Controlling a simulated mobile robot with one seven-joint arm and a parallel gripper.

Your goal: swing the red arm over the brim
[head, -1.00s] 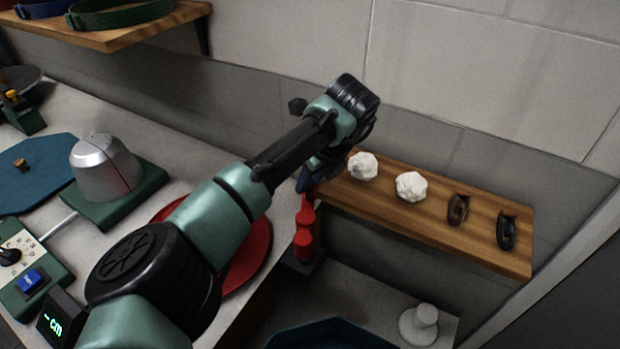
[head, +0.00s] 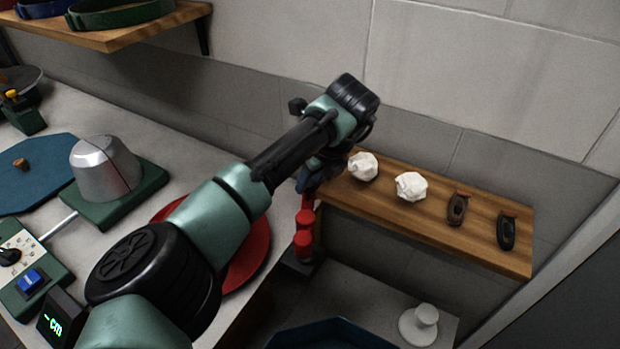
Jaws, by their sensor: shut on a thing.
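The red arm (head: 304,243) shows as a short red piece with rounded ends, on a dark mount at the right edge of the bench. My gripper (head: 308,186) is at its upper end, with the fingers pointing down, and is shut on it. My own arm hides most of the fingers and the exact hold. A red disc (head: 248,258), perhaps the hat brim, lies flat on the bench left of the red arm, largely hidden behind my arm. The red arm stands beside the disc, not over it, as far as I can see.
A wooden shelf (head: 430,228) with white lumps (head: 411,187) and dark clips (head: 457,209) is close right of my gripper. A silver hat block (head: 105,168) on a green base and a control box (head: 30,283) stand left. A blue tray (head: 330,335) is below.

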